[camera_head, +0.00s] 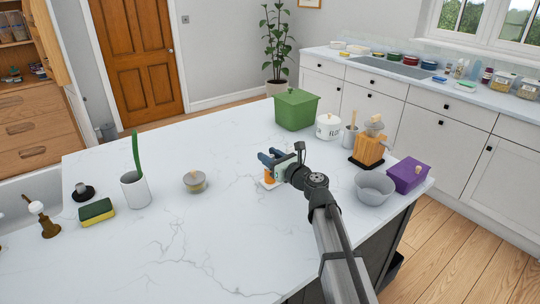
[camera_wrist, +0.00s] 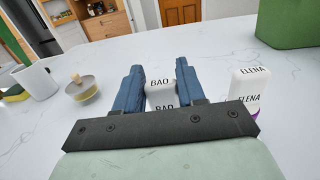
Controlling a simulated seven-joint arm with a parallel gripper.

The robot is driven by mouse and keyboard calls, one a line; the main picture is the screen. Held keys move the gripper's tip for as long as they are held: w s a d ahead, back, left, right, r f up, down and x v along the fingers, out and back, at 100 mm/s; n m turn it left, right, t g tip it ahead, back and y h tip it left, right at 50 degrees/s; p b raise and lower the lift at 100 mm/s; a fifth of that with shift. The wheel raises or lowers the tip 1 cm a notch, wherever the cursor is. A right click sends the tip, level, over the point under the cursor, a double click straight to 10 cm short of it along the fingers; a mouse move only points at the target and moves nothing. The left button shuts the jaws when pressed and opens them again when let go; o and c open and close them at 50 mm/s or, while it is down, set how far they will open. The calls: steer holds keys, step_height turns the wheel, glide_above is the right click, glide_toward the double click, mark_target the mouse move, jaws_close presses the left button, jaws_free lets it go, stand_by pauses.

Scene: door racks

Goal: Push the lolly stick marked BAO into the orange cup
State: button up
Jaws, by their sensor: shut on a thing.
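My gripper (camera_head: 270,158) is over the island worktop, its blue fingers pointing away from the arm. In the wrist view my gripper (camera_wrist: 158,82) is shut on the white lolly stick marked BAO (camera_wrist: 161,94), which sits between the fingers. A white stick marked ELENA (camera_wrist: 247,86) stands to the right, apart from the fingers, with a bit of purple at its foot. In the head view an orange cup (camera_head: 269,173) shows just below the fingers, partly hidden by my gripper. How deep the BAO stick sits relative to the cup cannot be seen.
A green box (camera_head: 296,109), a white lidded jar (camera_head: 328,127), a grey bowl (camera_head: 374,188) and a purple box (camera_head: 407,174) stand to the right. A lidded pot (camera_head: 194,182) and a white mug (camera_head: 136,190) stand left. The worktop's front is clear.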

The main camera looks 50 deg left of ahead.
steer(key=o, duration=1.1)
steer(key=d, duration=1.3)
steer(key=shift+w+d, duration=0.4)
